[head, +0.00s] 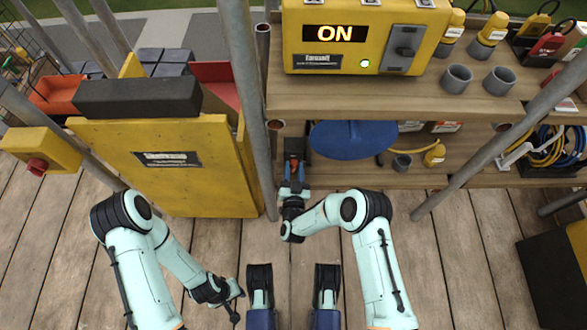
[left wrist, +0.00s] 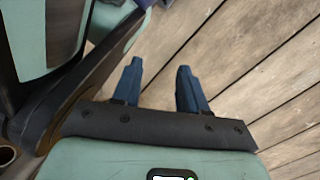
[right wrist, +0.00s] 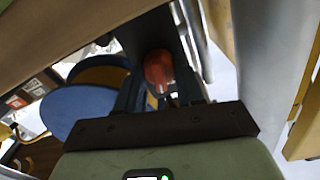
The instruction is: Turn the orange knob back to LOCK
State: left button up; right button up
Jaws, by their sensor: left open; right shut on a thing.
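The orange knob (right wrist: 159,72) shows in the right wrist view, between the fingers of my right gripper (right wrist: 160,92), which is shut on it. In the head view my right gripper (head: 294,172) reaches in below the workbench edge, beside the scaffold pole, and mostly hides the knob. The LOCK marking cannot be made out, so I cannot tell how the knob is turned. My left gripper (head: 236,292) is open and empty above the plank floor. Its two blue fingers stand apart in the left wrist view (left wrist: 160,85).
A yellow box (head: 365,40) reading ON, with a green light, stands on the workbench (head: 400,100). A blue disc (head: 352,139) lies right of my right gripper. A scaffold pole (head: 248,100) and yellow panel (head: 165,175) stand to the left.

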jog(key=m, duration=0.3)
jog(key=shift+f+m, duration=0.1)
jog(key=shift+m, duration=0.3)
jog(key=m, duration=0.3)
jog(key=shift+d+m+p, duration=0.1)
jog(key=shift+m+p, duration=0.2)
jog(key=shift+p, duration=0.05)
jog(key=m, duration=0.3)
jog(key=shift+f+m, duration=0.1)
jog(key=shift+m, duration=0.2)
pick_arm(q)
jog(key=shift+w+r, duration=0.25)
jog(key=shift+w, duration=0.2)
pick_arm(e)
jog(key=shift+m, duration=2.2)
jog(key=shift+s, duration=0.1)
jog(key=o, duration=1)
pick_arm(q)
jog(key=w+d+r+t+p, duration=0.1)
jog(key=w+r+t+p, duration=0.2)
jog(key=w+r, duration=0.3)
jog(key=shift+w+m+p, duration=0.3)
jog(key=shift+w, duration=0.55)
pick_arm(e)
jog(key=s, duration=1.3)
jog(key=shift+s, duration=0.2)
